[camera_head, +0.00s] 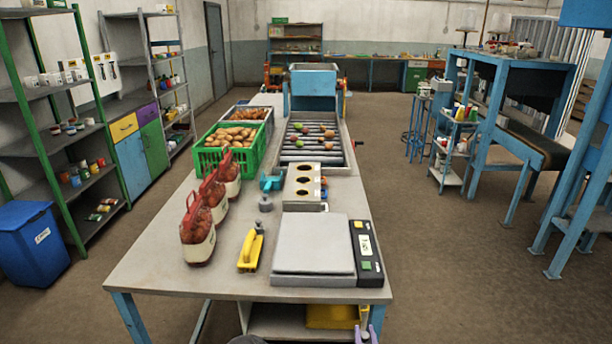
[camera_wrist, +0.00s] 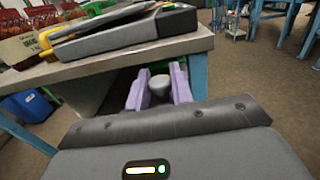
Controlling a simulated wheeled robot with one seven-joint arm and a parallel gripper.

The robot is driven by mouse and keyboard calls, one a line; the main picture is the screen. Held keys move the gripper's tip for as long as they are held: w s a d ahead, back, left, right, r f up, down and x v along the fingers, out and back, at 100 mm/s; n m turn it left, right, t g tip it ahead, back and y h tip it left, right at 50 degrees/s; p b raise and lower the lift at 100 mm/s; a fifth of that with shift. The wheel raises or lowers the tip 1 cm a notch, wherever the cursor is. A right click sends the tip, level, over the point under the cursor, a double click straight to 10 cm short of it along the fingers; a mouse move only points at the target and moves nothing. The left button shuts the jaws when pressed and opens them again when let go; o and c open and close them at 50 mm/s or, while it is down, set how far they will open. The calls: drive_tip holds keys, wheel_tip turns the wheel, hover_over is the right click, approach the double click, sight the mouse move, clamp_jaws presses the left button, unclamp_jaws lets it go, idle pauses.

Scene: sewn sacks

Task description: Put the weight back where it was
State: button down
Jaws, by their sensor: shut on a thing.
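My gripper (camera_head: 364,333) shows at the bottom edge of the head view, beside the front right of the table. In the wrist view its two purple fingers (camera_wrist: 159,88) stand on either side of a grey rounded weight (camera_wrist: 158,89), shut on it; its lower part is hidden. The held weight is below the tabletop level, in front of the table. A cream block with dark round holes (camera_head: 289,188) stands on the table behind the scale. Another grey weight (camera_head: 265,203) stands on the table left of the block.
The scale (camera_head: 312,244) fills the table's (camera_head: 163,267) front right, with its dark button panel (camera_head: 367,252) alongside. A yellow hand tool (camera_head: 251,249) and several filled red sacks (camera_head: 198,232) stand left. A green crate (camera_head: 212,158) and roller conveyor (camera_head: 312,153) lie behind.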

wheel_tip(320, 180, down, 10)
drive_tip(key=s, duration=0.2)
drive_tip(key=shift+r, duration=0.15)
idle(2.0)
drive_tip(key=w+a+r, duration=0.4)
drive_tip(key=a+r, duration=1)
drive_tip(key=a, duration=0.1)
drive_tip(key=shift+a+h, duration=0.2)
drive_tip(key=shift+h, duration=0.1)
drive_tip(key=shift+w, duration=0.15)
